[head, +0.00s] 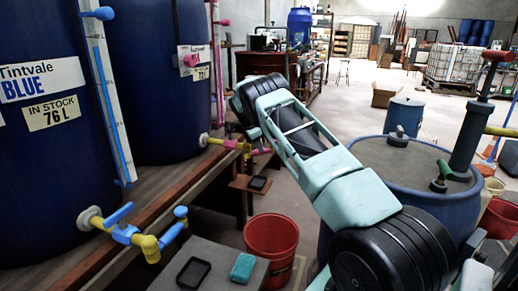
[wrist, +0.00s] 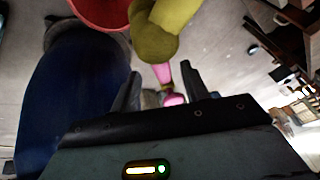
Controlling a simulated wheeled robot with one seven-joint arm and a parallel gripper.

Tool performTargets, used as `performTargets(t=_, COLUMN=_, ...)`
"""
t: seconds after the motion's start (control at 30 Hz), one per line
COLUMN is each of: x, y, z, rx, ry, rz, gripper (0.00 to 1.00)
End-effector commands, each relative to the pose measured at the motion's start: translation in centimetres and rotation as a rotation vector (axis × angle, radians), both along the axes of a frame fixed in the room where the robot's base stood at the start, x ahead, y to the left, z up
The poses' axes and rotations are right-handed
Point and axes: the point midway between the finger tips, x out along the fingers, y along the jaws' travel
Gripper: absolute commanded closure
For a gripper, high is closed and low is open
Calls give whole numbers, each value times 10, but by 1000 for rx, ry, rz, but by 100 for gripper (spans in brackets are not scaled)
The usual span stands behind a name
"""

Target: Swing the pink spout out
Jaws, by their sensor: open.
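The pink spout (head: 262,151) juts from the yellow and pink valve fittings (head: 228,143) low on the far dark blue vat (head: 165,75). In the wrist view the pink spout (wrist: 162,73) runs down from a yellow elbow (wrist: 157,42) to a pink end. My gripper (wrist: 161,85) is open, with one dark finger on each side of the pink piece. I cannot tell whether either finger touches it. In the head view my arm runs out to the vat's fittings, and the gripper is mostly hidden behind it.
A nearer vat (head: 50,130) has a blue and yellow spout (head: 150,243). A red bucket (head: 271,245) stands on the floor below the bench. A blue drum (head: 415,175) stands right of my arm. A small wooden shelf (head: 250,183) sits below the pink spout.

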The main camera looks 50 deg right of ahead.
Motion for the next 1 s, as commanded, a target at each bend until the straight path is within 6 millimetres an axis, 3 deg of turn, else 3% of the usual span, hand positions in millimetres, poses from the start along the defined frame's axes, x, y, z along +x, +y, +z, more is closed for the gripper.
performTargets(t=0.1, x=0, y=13, z=29, rx=-3, ry=-4, rz=2, gripper=54)
performTargets(t=0.5, x=-1, y=50, z=107, rx=-2, ry=-3, rz=2, gripper=54)
performTargets(t=0.7, x=-2, y=58, z=126, rx=-2, ry=-1, rz=1, gripper=54)
performTargets(t=1.0, x=-2, y=61, z=130, rx=-1, ry=0, rz=0, gripper=54)
